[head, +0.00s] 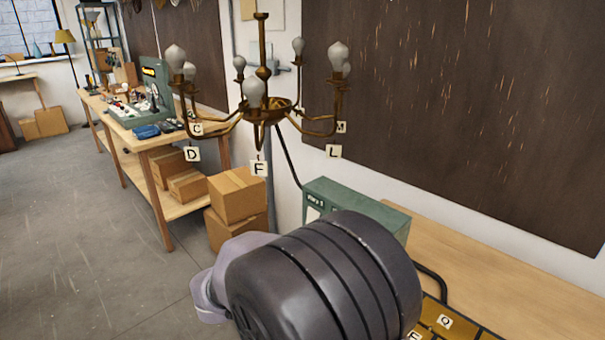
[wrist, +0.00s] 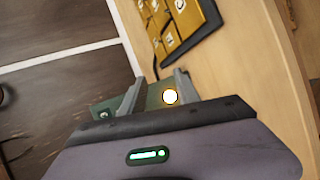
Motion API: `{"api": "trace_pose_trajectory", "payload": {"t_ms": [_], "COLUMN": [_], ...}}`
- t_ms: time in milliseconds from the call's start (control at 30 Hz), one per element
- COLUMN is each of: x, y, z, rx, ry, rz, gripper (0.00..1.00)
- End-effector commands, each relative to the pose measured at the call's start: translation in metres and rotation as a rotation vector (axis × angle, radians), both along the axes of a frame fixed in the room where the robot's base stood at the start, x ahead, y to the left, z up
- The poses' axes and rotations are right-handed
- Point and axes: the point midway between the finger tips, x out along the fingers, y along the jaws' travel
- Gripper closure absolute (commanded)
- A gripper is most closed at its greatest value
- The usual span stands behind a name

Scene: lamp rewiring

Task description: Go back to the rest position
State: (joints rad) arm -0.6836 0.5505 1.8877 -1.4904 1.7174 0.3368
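My gripper (wrist: 157,85) shows in the wrist view with its two grey fingers apart and nothing seen held between them. Beyond the fingers is a green surface (wrist: 150,99) with a glowing round white light (wrist: 169,97). In the head view my dark arm link fills the lower middle and my gripper is hidden. A green box (head: 380,213) stands on the wooden bench (head: 530,290) behind my arm. A brass chandelier (head: 266,100) with several grey bulbs and letter tags hangs above it.
A panel of brass letter keys (wrist: 205,40) lies on the bench; it also shows at the head view's lower right (head: 462,326). Cardboard boxes (head: 238,195) are stacked left of the bench. A cluttered workbench (head: 165,139) stands farther back. The grey floor (head: 80,230) at left is clear.

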Motion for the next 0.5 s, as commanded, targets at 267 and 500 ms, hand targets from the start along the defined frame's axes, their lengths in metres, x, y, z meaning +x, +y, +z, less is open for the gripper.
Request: {"api": "trace_pose_trajectory", "payload": {"t_ms": [267, 500], "x": [-0.142, -0.177], "y": [-0.064, -0.040], "z": [0.051, 0.082], "rx": [0.872, 1.347], "ry": [-0.050, -0.403], "rz": [-0.362, -0.382], "gripper": [0.62, 0.62]}}
